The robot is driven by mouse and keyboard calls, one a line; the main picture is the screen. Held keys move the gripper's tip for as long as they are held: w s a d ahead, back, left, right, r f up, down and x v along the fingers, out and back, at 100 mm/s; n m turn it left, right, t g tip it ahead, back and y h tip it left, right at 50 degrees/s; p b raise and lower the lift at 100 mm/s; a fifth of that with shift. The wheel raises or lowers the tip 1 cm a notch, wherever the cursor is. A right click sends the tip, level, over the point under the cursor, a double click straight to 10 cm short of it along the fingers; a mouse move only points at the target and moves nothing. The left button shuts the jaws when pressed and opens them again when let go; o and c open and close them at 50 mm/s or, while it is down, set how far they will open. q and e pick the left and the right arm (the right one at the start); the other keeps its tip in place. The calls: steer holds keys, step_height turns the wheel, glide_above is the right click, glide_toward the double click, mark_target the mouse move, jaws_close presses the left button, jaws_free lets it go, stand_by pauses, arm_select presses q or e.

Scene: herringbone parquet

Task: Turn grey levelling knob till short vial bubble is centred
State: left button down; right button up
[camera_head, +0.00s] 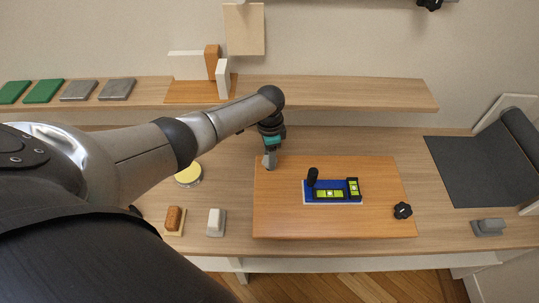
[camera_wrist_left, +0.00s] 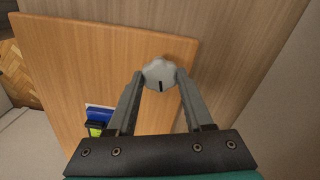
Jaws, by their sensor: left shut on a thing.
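The grey levelling knob (camera_wrist_left: 157,72), lobed with a black mark line, sits at the wooden board's corner. My left gripper (camera_wrist_left: 160,80) is shut on it, one finger on each side. In the head view my left gripper (camera_head: 269,164) points down at the board's back left corner and mostly hides the knob. A blue level (camera_head: 343,196) with yellow-green vials lies on a pale plate on the board (camera_head: 285,215). The short vial (camera_head: 353,187) is at its right end; its bubble is too small to place surely. The level partly shows in the left wrist view (camera_wrist_left: 97,115).
A black knob (camera_head: 403,210) is at the board's right front corner and a black post (camera_head: 312,177) stands by the level. Blocks (camera_head: 215,221), a yellow-topped round tin (camera_head: 189,175) and a dark mat (camera_head: 480,170) surround the board. A shelf (camera_head: 340,92) runs behind.

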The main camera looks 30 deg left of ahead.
arm_select(q)
steer(key=shift+w+r, duration=0.1)
steer(key=shift+c, duration=1.4)
jaws_free()
step_height(320, 180, up, 15)
steer(key=p, duration=0.3)
